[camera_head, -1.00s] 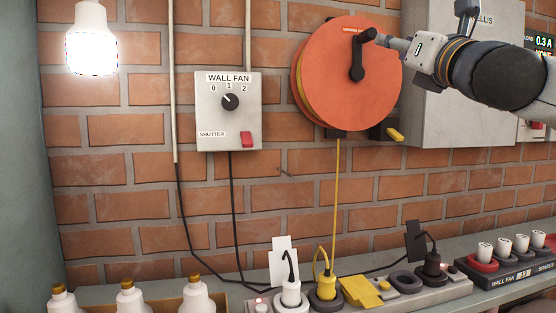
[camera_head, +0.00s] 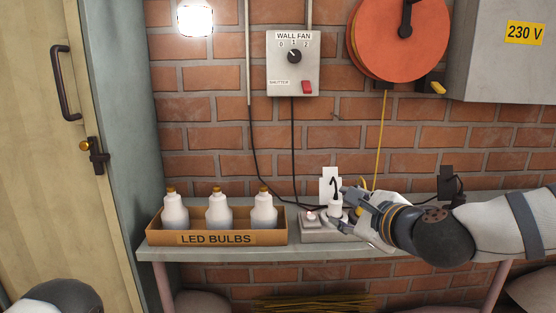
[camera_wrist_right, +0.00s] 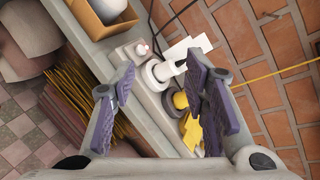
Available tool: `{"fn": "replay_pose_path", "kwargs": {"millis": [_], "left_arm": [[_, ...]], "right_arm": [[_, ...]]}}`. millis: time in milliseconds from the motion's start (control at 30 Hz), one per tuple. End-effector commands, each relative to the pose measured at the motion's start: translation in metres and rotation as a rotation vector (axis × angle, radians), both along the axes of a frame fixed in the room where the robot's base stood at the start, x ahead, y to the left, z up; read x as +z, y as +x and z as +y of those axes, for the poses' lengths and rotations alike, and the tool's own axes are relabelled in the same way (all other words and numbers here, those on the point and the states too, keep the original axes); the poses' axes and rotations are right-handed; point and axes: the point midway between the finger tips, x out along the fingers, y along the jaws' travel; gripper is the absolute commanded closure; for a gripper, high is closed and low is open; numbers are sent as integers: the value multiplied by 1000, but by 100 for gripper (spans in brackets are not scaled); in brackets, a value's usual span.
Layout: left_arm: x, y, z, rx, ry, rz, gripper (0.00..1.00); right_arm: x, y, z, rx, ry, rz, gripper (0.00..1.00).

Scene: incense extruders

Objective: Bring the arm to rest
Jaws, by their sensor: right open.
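My right gripper (camera_head: 342,207) is in front of the power strip on the shelf in the head view, its arm coming in from the right. In the right wrist view the two purple-padded fingers (camera_wrist_right: 165,95) are spread apart with nothing between them. Beyond them are the white plug (camera_wrist_right: 165,71) and the yellow plug (camera_wrist_right: 181,101) on the power strip (camera_wrist_right: 150,85). I cannot tell whether the fingers touch anything. My left gripper is not in view.
A box of LED bulbs (camera_head: 215,238) stands on the shelf (camera_head: 190,252) left of the strip. Above hang the wall fan switch (camera_head: 293,75), an orange reel (camera_head: 385,40) with a yellow cord, and a grey cabinet (camera_head: 490,60). A door (camera_head: 50,150) is at left.

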Motion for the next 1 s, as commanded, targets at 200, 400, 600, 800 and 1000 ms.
{"fn": "replay_pose_path", "kwargs": {"millis": [200, 400, 600, 800, 1000], "left_arm": [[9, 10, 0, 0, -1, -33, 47], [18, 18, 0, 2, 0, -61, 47], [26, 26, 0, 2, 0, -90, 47], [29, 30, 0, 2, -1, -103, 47], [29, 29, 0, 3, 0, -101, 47]], "right_arm": [[-180, -114, 31, 368, -490, 236, 59], [-297, -274, 11, 852, -870, 418, 59], [-337, -440, -46, 1429, -1113, 528, 59], [-332, -518, -86, 1769, -1177, 547, 59], [-331, -525, -90, 1803, -1179, 547, 59]]}}
